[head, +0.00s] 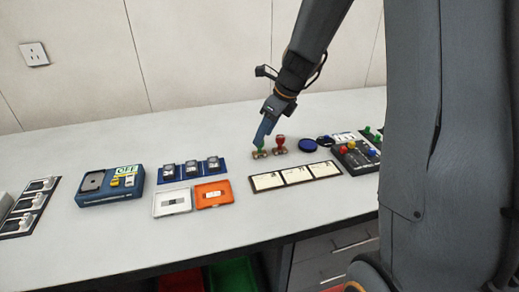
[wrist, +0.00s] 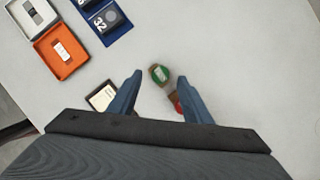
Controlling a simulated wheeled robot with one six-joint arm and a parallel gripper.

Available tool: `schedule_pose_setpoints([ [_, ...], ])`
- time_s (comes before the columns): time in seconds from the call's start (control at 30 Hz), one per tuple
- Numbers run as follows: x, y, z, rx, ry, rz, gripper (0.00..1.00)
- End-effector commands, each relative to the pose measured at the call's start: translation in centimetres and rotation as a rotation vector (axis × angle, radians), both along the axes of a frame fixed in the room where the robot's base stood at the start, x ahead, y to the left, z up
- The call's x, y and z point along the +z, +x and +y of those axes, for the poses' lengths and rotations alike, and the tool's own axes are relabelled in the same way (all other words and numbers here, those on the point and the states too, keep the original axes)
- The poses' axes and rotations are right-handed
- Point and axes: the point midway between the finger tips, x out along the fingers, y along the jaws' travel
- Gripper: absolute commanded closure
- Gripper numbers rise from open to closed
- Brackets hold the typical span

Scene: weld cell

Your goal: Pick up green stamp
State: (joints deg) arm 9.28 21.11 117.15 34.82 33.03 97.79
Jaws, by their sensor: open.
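The green stamp (head: 259,151) stands on the table beside the red stamp (head: 279,145). The red stamp (wrist: 176,102) is partly hidden behind the right finger in the wrist view.
A framed row of cards (head: 294,176) lies in front. Orange (head: 213,194) and white (head: 172,201) cases and a blue tray (head: 191,168) sit to the left. A control box (head: 355,157) stands right. Table behind the stamps is clear.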

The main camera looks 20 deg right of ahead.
Motion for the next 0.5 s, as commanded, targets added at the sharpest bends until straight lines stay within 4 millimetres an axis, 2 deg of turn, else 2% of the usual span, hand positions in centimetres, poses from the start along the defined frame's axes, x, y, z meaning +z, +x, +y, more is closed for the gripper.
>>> schedule_pose_setpoints([
  [0.23,-3.1,1.0,1.1,0.002,0.0,0.004,0.55],
  [0.5,-3.9,1.3,1.2,0.001,-0.002,0.0,0.55],
])
